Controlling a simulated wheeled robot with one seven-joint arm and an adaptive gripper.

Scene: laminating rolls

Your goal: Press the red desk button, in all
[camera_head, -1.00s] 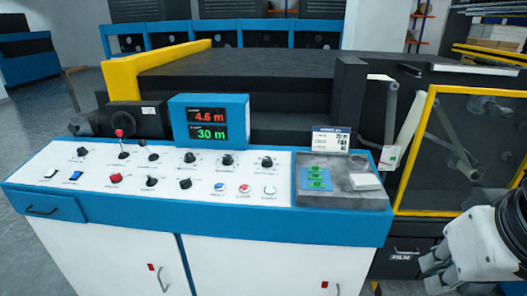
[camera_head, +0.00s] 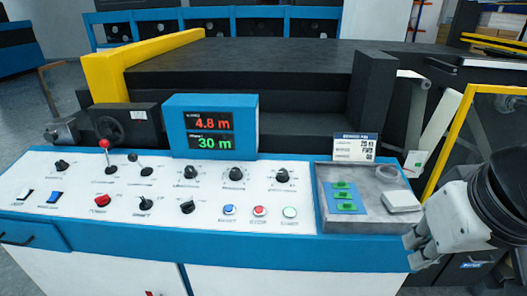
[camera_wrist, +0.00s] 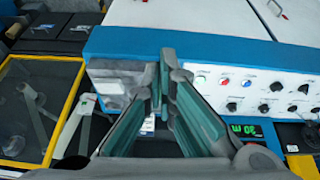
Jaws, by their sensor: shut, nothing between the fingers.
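The red desk button (camera_head: 260,211) is a small round button on the white control panel (camera_head: 130,225), between a blue button (camera_head: 229,210) and a pale green one (camera_head: 290,212). In the wrist view the red button (camera_wrist: 223,82) lies right of the fingers. A larger red knob (camera_head: 102,200) sits further left on the panel. My gripper (camera_head: 415,247) is at the panel's right end, well right of the red button and apart from it. In the wrist view its fingers (camera_wrist: 165,70) are closed together and empty.
A grey tray (camera_head: 325,190) with green pieces and a white block (camera_head: 401,201) lies between my gripper and the buttons. The display (camera_head: 211,125) reads 4.8 m above 30 m. A red-topped lever (camera_head: 105,146) stands at left. A yellow-framed guard (camera_head: 450,130) is at right.

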